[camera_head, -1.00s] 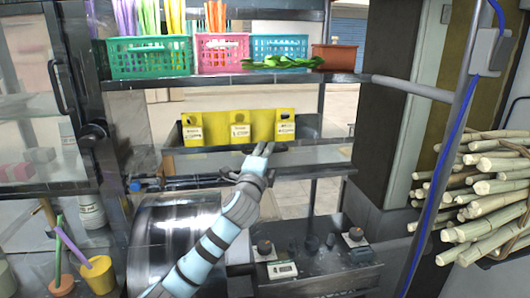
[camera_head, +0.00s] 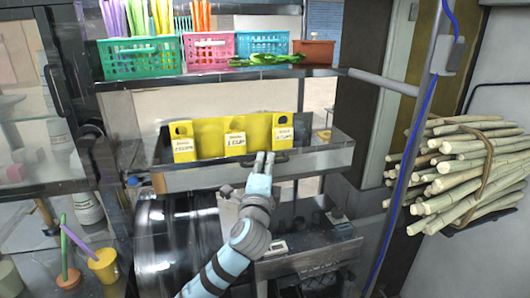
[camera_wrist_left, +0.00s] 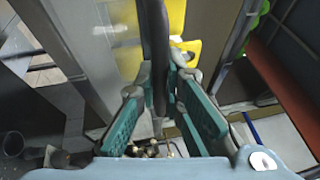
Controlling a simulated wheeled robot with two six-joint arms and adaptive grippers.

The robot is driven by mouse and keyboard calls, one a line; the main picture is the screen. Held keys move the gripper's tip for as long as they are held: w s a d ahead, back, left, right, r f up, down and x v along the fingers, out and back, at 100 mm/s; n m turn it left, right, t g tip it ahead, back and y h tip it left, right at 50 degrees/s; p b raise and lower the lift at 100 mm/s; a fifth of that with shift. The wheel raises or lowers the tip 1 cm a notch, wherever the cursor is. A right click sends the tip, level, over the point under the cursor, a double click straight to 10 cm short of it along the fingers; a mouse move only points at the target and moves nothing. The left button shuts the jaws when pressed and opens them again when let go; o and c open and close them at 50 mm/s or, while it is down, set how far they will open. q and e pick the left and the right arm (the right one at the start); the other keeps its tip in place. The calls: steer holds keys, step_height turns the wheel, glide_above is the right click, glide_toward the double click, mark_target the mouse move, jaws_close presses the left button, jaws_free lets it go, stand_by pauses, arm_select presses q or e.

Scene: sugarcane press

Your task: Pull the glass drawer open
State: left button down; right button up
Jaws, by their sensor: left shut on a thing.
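The glass drawer (camera_head: 320,162) is a wide metal-framed tray below the upper shelf, and it stands out toward me. A yellow divider (camera_head: 208,137) with white labels stands in it. My left gripper (camera_head: 264,158) reaches up to the middle of the drawer front. In the left wrist view, the fingers of the left gripper (camera_wrist_left: 160,95) are shut on a dark bar handle (camera_wrist_left: 158,50), which passes between the pads. The yellow divider also shows there behind the handle (camera_wrist_left: 182,55). The right gripper is not in view.
The shelf above holds green (camera_head: 140,57), pink (camera_head: 208,45) and blue (camera_head: 262,45) baskets and a brown box (camera_head: 314,52). A metal drum (camera_head: 165,245) and a control panel (camera_head: 310,250) lie below. A post (camera_head: 415,150) and a cane bundle (camera_head: 460,165) stand at the right.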

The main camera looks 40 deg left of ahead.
arm_select(q)
steer(key=shift+s+d+p, duration=0.2)
steer(key=shift+s+d, duration=0.2)
steer(key=shift+d, duration=0.2)
steer(key=shift+s+d+p, duration=0.2)
steer(key=shift+s+d, duration=0.15)
steer(key=shift+d, duration=0.25)
steer(key=c, duration=1.7)
jaws_free()
steer(key=v, duration=0.7)
steer(key=shift+s+d, duration=0.2)
steer(key=shift+s, duration=0.05)
steer(key=shift+w+a+f, duration=0.1)
